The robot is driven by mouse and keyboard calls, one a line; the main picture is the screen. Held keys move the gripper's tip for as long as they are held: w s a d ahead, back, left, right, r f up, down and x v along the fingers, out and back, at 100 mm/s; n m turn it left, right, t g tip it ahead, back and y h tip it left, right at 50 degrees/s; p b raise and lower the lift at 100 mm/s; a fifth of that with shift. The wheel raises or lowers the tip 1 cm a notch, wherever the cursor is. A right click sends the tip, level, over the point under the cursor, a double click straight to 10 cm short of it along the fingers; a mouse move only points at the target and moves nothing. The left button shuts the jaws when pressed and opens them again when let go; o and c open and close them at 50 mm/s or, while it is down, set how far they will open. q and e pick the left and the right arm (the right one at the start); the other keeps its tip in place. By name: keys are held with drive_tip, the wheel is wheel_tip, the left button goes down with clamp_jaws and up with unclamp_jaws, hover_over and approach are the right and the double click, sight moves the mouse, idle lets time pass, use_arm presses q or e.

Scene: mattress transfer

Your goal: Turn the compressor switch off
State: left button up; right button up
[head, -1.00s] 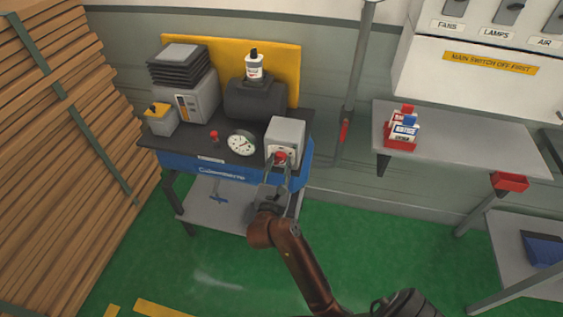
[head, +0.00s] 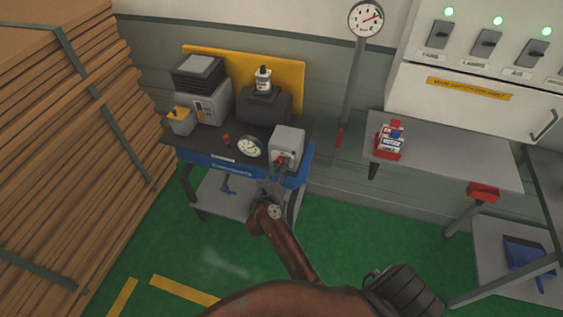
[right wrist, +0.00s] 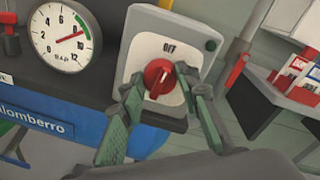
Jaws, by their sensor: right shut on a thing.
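The compressor (head: 265,108) stands on a blue-edged bench (head: 205,156) against the wall. A grey switch box (head: 289,142) with a red rotary knob (head: 281,160) sits at the bench's front right corner. My right gripper (head: 276,168) reaches up from below and is shut on the knob, one finger on each side. My left gripper is not in view.
A pressure gauge (right wrist: 65,38) beside the box reads about 8. Stacked timber (head: 60,150) fills the left. A shelf (head: 465,155) with a red-and-white box (head: 390,140) stands right, below a switch cabinet (head: 470,95) with lit green lamps. Green floor (head: 215,250) is open in front.

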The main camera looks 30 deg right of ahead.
drive_tip(key=shift+f+n+p, duration=0.1)
drive_tip(key=shift+n+p, duration=0.5)
drive_tip(key=shift+p, duration=0.2)
drive_tip(key=o, duration=1.2)
drive_tip(key=shift+c, duration=0.2)
wheel_tip(320, 180, up, 10)
drive_tip(key=shift+r, duration=0.1)
